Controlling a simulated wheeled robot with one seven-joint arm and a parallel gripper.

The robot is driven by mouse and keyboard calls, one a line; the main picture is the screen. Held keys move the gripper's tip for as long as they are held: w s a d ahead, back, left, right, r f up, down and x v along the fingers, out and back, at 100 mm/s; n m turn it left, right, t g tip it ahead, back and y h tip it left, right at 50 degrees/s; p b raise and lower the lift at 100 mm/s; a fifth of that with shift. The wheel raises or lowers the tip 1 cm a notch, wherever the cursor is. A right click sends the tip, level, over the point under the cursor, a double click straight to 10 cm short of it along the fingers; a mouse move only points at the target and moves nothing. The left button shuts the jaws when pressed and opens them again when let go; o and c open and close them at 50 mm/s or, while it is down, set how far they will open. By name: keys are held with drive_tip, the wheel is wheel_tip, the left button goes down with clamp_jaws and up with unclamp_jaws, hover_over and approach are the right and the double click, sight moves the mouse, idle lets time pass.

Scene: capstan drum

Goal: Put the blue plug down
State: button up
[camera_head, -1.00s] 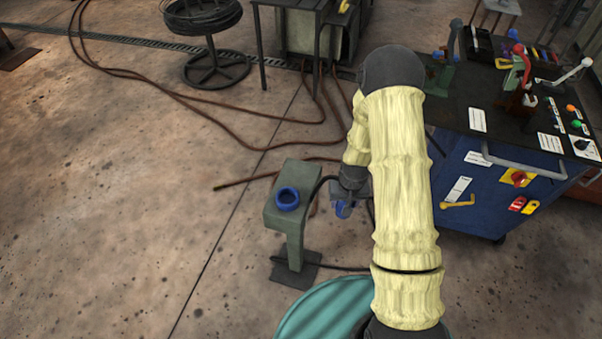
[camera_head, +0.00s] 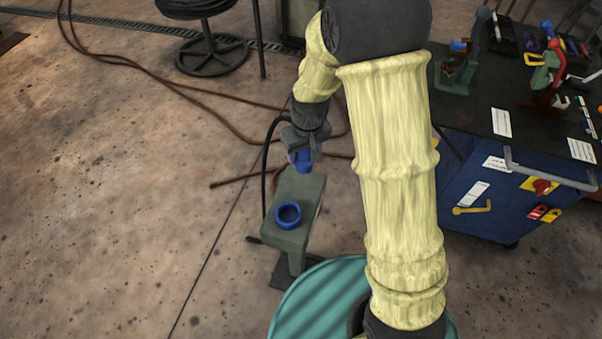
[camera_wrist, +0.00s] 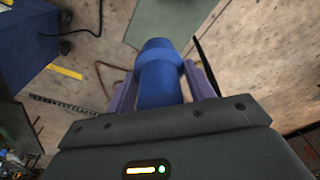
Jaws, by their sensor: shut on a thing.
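The blue plug (camera_wrist: 158,75) is between the two purple fingers of my gripper (camera_wrist: 160,92) in the wrist view, and the gripper is shut on it. In the head view the plug (camera_head: 303,160) hangs below my gripper (camera_head: 303,156), close to the far end of the green-grey pedestal (camera_head: 297,186). I cannot tell whether it touches the pedestal. A blue ring-shaped socket (camera_head: 288,215) sits on the near part of the pedestal's top and looks empty. A black cable (camera_head: 264,150) runs from near the gripper down beside the pedestal.
A blue cabinet (camera_head: 470,180) with tools and levers on its dark top stands at the right. A teal ribbed drum (camera_head: 310,300) is at the near side. Brown hoses (camera_head: 190,98) lie on the floor behind. The floor at the left is clear.

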sight(301, 163)
drive_tip(key=shift+w+a+r, duration=0.25)
drive_tip(key=shift+a+r, duration=0.15)
drive_tip(key=shift+r, duration=0.1)
drive_tip(key=shift+s, duration=0.1)
wheel_tip(301, 163, down, 6)
drive_tip(key=shift+r, duration=0.2)
drive_tip(key=shift+f, duration=0.35)
drive_tip(key=shift+f, duration=1.9)
